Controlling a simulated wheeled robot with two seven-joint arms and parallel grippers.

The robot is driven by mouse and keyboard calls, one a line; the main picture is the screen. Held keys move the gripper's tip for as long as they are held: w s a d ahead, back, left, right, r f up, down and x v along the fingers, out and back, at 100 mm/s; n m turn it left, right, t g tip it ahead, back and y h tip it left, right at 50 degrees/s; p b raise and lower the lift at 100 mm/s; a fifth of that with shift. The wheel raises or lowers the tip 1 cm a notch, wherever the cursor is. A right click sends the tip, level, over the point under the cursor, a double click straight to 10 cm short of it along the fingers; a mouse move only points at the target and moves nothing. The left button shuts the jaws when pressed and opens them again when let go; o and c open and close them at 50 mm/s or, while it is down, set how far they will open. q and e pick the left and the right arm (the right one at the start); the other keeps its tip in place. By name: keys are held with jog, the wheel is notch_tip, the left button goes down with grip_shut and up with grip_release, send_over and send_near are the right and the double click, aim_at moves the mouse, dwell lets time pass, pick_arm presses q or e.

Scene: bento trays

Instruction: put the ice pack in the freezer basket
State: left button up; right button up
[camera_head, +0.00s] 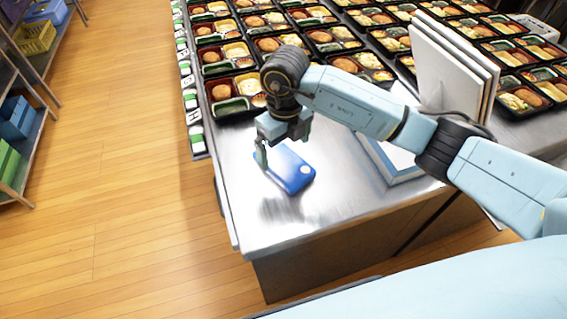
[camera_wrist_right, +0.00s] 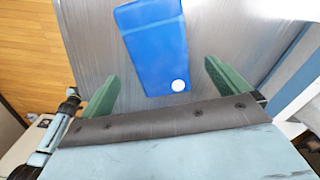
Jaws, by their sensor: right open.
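The ice pack (camera_head: 289,167) is a flat blue slab with a pale round cap near one corner. It lies on the bare steel tabletop near the table's front left corner. My right gripper (camera_head: 262,156) is at its left end in the head view, fingers pointing down. In the right wrist view the ice pack (camera_wrist_right: 152,47) lies ahead of and between the two green fingers of my open right gripper (camera_wrist_right: 160,75). I see no contact between them. My left gripper is not in view. I cannot make out a freezer basket with certainty.
Rows of filled bento trays (camera_head: 235,94) cover the back of the table (camera_head: 290,222). Upright white panels (camera_head: 448,70) and a blue-edged white board (camera_head: 392,160) are at the right. Shelves at the far left hold a yellow basket (camera_head: 36,38) and blue bins (camera_head: 15,118). Wooden floor between is clear.

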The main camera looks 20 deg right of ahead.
aim_at(283, 160)
jog(key=f, duration=0.5)
jog(key=shift+w+a+f, duration=0.1)
jog(key=shift+w+f, duration=0.05)
jog(key=shift+w, duration=0.05)
jog(key=c, duration=1.3)
